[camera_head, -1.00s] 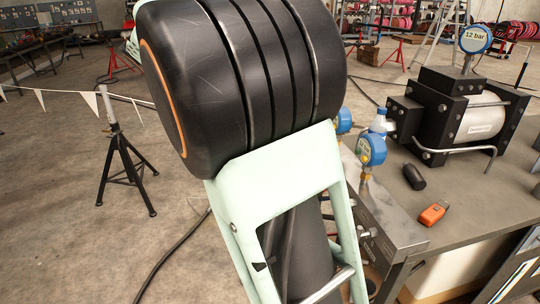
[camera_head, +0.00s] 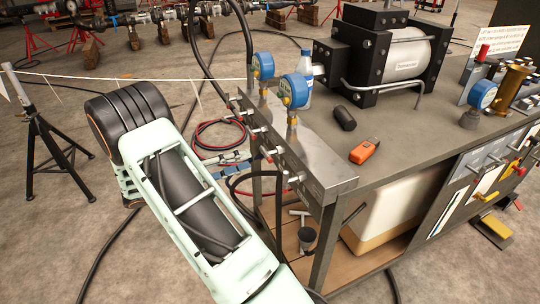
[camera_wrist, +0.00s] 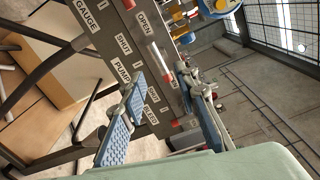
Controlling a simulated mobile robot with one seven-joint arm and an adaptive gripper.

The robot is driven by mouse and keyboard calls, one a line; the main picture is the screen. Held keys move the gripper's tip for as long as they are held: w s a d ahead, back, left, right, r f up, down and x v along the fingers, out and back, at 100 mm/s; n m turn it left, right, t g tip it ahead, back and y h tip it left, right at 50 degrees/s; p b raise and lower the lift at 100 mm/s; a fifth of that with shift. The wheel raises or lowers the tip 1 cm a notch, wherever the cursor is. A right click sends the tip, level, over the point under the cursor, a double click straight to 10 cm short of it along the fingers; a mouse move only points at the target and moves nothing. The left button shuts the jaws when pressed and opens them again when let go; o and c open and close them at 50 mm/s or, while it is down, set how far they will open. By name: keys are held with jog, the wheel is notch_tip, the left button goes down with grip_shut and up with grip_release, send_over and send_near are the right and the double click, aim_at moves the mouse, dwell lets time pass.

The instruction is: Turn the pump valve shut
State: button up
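The steel valve manifold (camera_head: 305,165) runs along the left edge of the bench, with several small lever valves on its side. A pale lever with a red end (camera_wrist: 158,56) sits near the PUMP and OPEN labels, just beyond my fingertips. My gripper (camera_wrist: 165,88) is open, its blue-padded fingers apart with nothing between them. In the head view my gripper (camera_head: 240,165) is beside the manifold's lever side. I cannot tell which lever it faces there.
Two blue gauges (camera_head: 296,90) stand on the manifold. The bench (camera_head: 415,125) holds a black pump (camera_head: 385,55), an orange device (camera_head: 364,151) and a black cylinder (camera_head: 344,118). Hoses (camera_head: 218,134) hang and lie left of the manifold. A black stand (camera_head: 50,150) is farther left.

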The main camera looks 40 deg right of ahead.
aim_at(269, 152)
jog(key=b+x, duration=0.1)
jog(key=x, duration=0.7)
jog(key=shift+s+d, duration=0.1)
jog(key=shift+d, duration=0.15)
